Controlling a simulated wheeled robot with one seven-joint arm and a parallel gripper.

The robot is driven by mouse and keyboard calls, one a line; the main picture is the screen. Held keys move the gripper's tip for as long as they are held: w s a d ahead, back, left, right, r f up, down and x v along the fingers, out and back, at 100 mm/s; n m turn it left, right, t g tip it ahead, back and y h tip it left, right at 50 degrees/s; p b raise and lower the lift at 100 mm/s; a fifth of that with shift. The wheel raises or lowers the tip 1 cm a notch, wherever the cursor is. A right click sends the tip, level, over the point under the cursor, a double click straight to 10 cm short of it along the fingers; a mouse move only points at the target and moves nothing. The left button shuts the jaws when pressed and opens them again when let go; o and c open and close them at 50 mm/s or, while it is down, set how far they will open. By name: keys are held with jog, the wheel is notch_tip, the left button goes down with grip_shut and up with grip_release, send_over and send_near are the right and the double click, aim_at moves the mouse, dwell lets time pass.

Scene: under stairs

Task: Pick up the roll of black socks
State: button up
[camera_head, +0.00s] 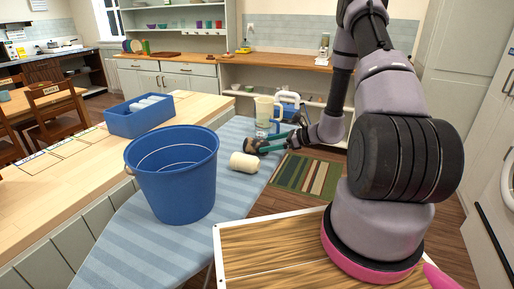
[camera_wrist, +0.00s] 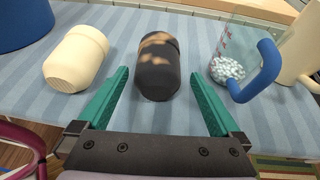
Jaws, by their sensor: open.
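The roll of black socks (camera_wrist: 158,72) lies on the striped ironing board, a dark cylinder with tan light patches on top. In the head view it is a small dark shape (camera_head: 250,146), partly hidden by my gripper (camera_head: 263,145). My gripper is open, and in the wrist view its teal fingers (camera_wrist: 157,76) point at the roll. One finger is on each side of the roll's near end, with a gap on both sides. Nothing is held.
A cream roll (camera_wrist: 76,59) lies left of the black one. A clear measuring cup (camera_wrist: 228,70) with a blue handle and white pellets stands at right, near a cream jug (camera_head: 264,112). A blue bucket (camera_head: 178,185) stands on the ironing board (camera_head: 112,250). A blue bin (camera_head: 135,122) sits on the counter.

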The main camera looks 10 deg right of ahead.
aim_at(258, 145)
jog(key=x, duration=0.5)
jog(key=shift+a+r, duration=0.1)
jog(key=shift+a, duration=0.1)
jog(key=shift+c, duration=0.3)
jog(key=c, duration=1.2)
jog(key=shift+r, duration=5)
jog(key=o, duration=0.7)
grip_shut()
